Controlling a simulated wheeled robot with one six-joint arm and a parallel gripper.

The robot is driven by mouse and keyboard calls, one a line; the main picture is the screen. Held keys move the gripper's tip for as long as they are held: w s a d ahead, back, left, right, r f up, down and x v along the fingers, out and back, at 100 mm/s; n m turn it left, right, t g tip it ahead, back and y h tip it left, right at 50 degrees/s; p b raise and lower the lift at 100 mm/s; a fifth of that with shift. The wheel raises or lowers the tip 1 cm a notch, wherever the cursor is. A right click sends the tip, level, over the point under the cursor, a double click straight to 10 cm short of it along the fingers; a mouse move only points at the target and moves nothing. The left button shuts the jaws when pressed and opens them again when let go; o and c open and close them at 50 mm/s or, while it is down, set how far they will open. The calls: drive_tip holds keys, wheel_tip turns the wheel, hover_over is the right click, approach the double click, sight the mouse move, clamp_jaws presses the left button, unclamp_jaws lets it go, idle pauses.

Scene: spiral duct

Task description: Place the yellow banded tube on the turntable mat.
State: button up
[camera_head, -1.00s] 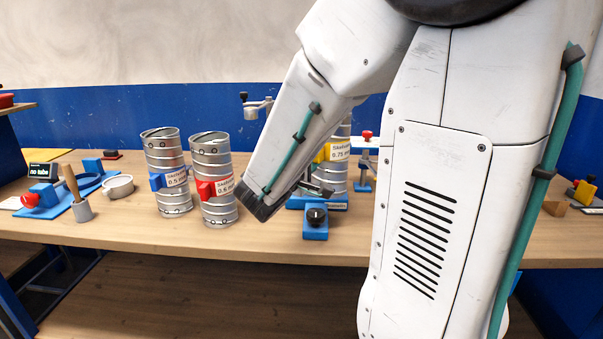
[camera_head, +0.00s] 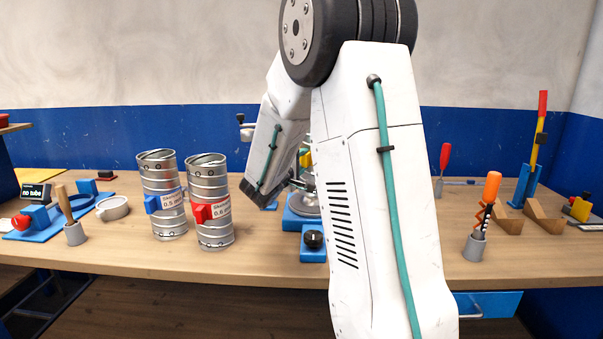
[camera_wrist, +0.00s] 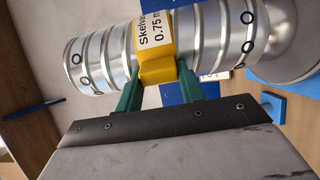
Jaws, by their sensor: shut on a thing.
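The yellow banded tube is a ribbed silver cylinder (camera_wrist: 208,45) with a yellow block (camera_wrist: 154,62) and a label reading 0.75. My gripper (camera_wrist: 158,90) is shut on the yellow block, with one green finger on each side. In the head view the tube is mostly hidden behind my arm; a bit of its yellow block (camera_head: 305,158) shows. The turntable has a grey round top (camera_head: 303,206) on a blue base (camera_head: 291,218). In the wrist view the tube's right end is at the grey disc (camera_wrist: 290,45); I cannot tell whether they touch.
Two silver tubes stand left of my gripper, one with a blue block (camera_head: 159,195) and one with a red block (camera_head: 208,205). A black knob on a blue box (camera_head: 313,242) is in front of the turntable. An orange-handled tool (camera_head: 487,205) stands at right.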

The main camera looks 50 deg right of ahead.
drive_tip(key=shift+f, duration=1.7)
drive_tip(key=o, duration=1.3)
drive_tip(key=shift+a+f, duration=0.1)
